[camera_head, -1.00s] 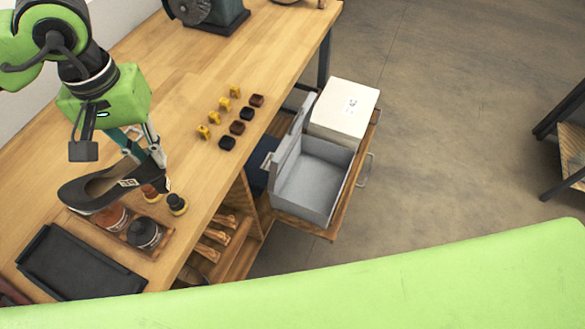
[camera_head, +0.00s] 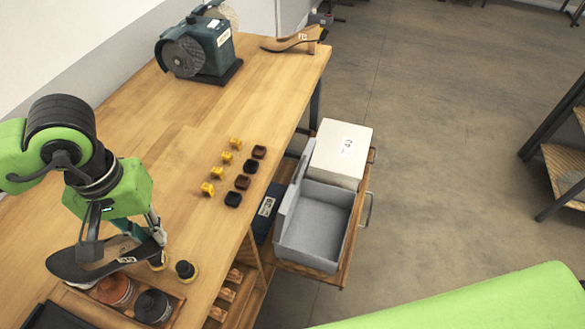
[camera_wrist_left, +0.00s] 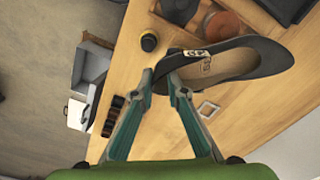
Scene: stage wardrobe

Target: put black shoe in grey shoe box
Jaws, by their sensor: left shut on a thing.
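The black shoe (camera_head: 84,268) is held in my left gripper (camera_head: 152,240), which is shut on one end of it. It hangs above the workbench, over the tray of tins. In the left wrist view the shoe (camera_wrist_left: 262,58) reaches out to the right from the fingertips (camera_wrist_left: 168,82), its open top showing. The grey shoe box (camera_head: 318,222) stands open and looks empty, in a pulled-out drawer right of the bench. Its lid is tipped up along its left side. The box also shows in the left wrist view (camera_wrist_left: 90,64). My right gripper is not in view.
A closed white box (camera_head: 340,152) stands behind the grey one in the drawer (camera_head: 347,262). Several small yellow and dark blocks (camera_head: 233,199) lie on the workbench (camera_head: 170,125). A grinder (camera_head: 205,50) stands at the back. A small dark jar (camera_head: 186,270) is near the shoe.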

